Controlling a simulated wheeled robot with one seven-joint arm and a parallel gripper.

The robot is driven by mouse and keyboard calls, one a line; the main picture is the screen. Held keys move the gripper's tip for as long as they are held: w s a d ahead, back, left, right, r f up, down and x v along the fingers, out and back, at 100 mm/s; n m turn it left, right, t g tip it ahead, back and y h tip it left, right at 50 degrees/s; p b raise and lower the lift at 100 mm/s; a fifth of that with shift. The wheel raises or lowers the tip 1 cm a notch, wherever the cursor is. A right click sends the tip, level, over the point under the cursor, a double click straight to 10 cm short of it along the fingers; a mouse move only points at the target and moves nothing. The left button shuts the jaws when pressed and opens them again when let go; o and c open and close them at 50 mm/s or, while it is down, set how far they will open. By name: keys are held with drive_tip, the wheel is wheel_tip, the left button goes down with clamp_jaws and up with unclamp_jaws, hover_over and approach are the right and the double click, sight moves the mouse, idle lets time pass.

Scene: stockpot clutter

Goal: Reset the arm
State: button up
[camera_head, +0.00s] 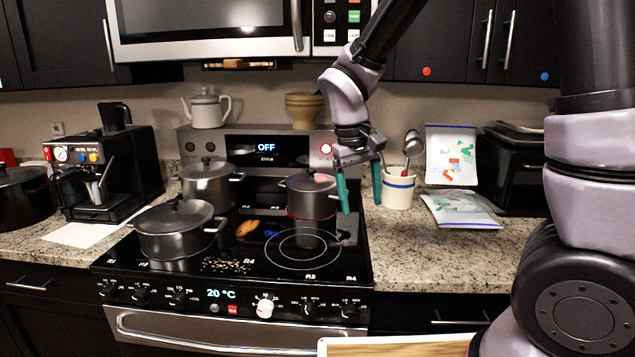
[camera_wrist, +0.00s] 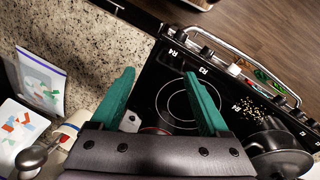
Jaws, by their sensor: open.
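My gripper (camera_head: 360,190) hangs from my arm above the right side of the stove (camera_head: 300,262). Its two green fingers point down and stand apart with nothing between them. In the wrist view, my gripper (camera_wrist: 165,100) is open, with the stove's dark glass and a ring-marked burner (camera_wrist: 185,105) beyond the fingers. In the head view, a pot (camera_head: 308,188) on the rear right burner is just left of the fingers. I cannot tell whether the fingers touch it.
Two more lidded pots, front left (camera_head: 176,228) and rear left (camera_head: 208,183), stand on the stove. A utensil crock (camera_head: 399,188) is close right of my gripper. A coffee machine (camera_head: 100,165) stands left. The front right burner is empty. The microwave (camera_head: 215,28) overhangs the stove.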

drive_tip(key=s+d+r+m+t+y, duration=0.2)
drive_tip(key=s+d+r+m+t, duration=0.1)
drive_tip(key=d+r, duration=0.5)
drive_tip(key=s+d+r+m+t+y, duration=0.2)
drive_tip(key=s+d+r+m+t, duration=0.1)
drive_tip(key=d+r, duration=0.4)
wheel_tip(320, 180, up, 3)
drive_tip(key=shift+s+d+f+m+t, duration=0.15)
drive_tip(key=shift+s+d+m+t, duration=0.25)
drive_tip(key=shift+s+m, duration=0.55)
